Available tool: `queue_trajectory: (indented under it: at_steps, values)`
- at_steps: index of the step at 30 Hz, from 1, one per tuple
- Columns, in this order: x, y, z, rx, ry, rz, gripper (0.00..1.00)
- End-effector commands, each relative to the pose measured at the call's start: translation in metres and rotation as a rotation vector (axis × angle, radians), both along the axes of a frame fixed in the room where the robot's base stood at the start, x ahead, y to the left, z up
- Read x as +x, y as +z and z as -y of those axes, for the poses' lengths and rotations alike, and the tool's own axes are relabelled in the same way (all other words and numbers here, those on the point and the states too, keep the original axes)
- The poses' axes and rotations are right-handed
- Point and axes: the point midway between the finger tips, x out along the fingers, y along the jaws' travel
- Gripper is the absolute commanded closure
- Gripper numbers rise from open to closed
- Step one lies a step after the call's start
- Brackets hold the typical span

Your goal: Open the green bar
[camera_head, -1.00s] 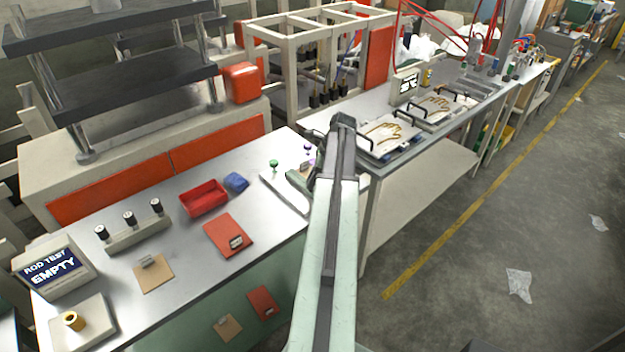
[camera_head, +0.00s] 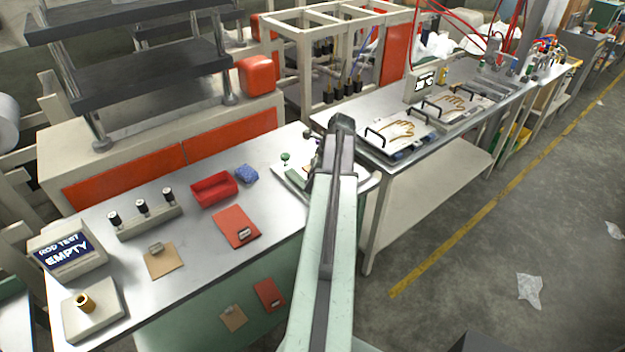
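A white plate (camera_head: 283,170) lies at the right end of the near metal bench. It carries a green knob (camera_head: 285,157) and a dark green bar (camera_head: 296,178), which my arm partly covers. My arm rises from the bottom of the picture and bends over at its dark top end beside the plate. My gripper lies at or behind that dark end, and its fingers cannot be made out. I cannot tell whether it touches the bar.
The near bench holds a red tray (camera_head: 214,189), a blue lump (camera_head: 246,174), a red pad (camera_head: 236,227), a row of black knobs (camera_head: 142,206) and a "ROD TEST EMPTY" display (camera_head: 67,252). A second table (camera_head: 440,155) holds glove plates. Floor at right is mostly clear.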

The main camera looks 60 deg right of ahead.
Motion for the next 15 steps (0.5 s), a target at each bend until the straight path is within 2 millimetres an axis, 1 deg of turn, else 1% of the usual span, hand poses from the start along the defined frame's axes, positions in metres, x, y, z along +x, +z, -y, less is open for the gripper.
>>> queue_trajectory:
  at_steps: [8,11,15]
  values:
    - [-0.003,0.002,0.003,-0.001,-0.006,0.000,0.52]
    - [-0.006,0.009,0.004,-0.001,-0.007,0.001,0.52]
    - [-0.012,0.031,0.007,-0.001,-0.008,0.000,0.52]
